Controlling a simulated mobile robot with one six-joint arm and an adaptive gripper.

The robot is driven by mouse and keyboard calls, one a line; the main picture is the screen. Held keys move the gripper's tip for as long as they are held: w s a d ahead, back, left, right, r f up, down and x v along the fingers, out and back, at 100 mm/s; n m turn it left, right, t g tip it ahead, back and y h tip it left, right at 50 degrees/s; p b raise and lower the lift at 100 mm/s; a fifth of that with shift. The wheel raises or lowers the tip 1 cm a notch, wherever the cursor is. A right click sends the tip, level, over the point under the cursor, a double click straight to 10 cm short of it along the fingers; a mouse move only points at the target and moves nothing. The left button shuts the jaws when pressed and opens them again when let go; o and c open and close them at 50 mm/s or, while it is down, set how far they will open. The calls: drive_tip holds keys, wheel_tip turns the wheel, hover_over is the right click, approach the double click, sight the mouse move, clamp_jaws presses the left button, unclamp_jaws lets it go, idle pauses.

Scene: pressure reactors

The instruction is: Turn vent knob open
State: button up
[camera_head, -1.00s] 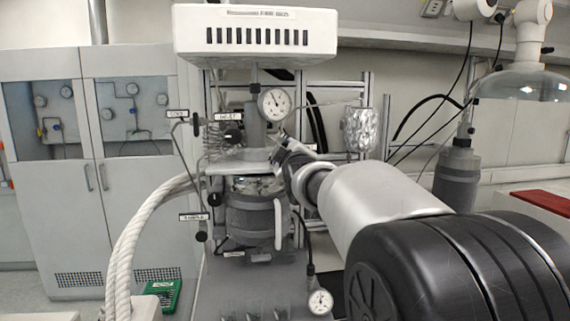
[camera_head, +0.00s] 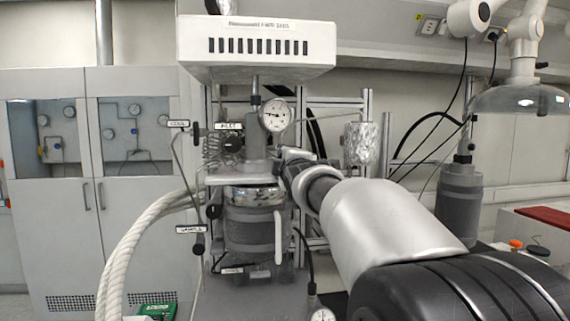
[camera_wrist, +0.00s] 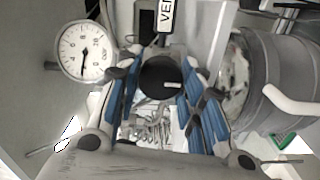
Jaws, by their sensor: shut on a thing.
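The vent knob (camera_wrist: 158,90) is a round black knob with a short white mark, in the middle of the wrist view. A partly visible white label (camera_wrist: 167,14) beginning "VE" is beside it. My gripper (camera_wrist: 162,66) has its blue-padded fingers on both sides of the knob and is shut on it. In the head view my arm reaches in from the right to the reactor (camera_head: 253,222), just below the pressure gauge (camera_head: 275,115). The fingertips and the vent knob cannot be made out there.
Another black knob (camera_head: 233,145) sits under a label left of the gauge. A white box (camera_head: 258,47) overhangs the reactor. A foil-wrapped cylinder (camera_head: 361,145) stands close to my arm. A thick white hose (camera_head: 125,245) curves down at left.

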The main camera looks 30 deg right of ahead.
drive_tip(key=o, duration=1.1)
drive_tip(key=shift+c, duration=0.2)
drive_tip(key=v, duration=0.8)
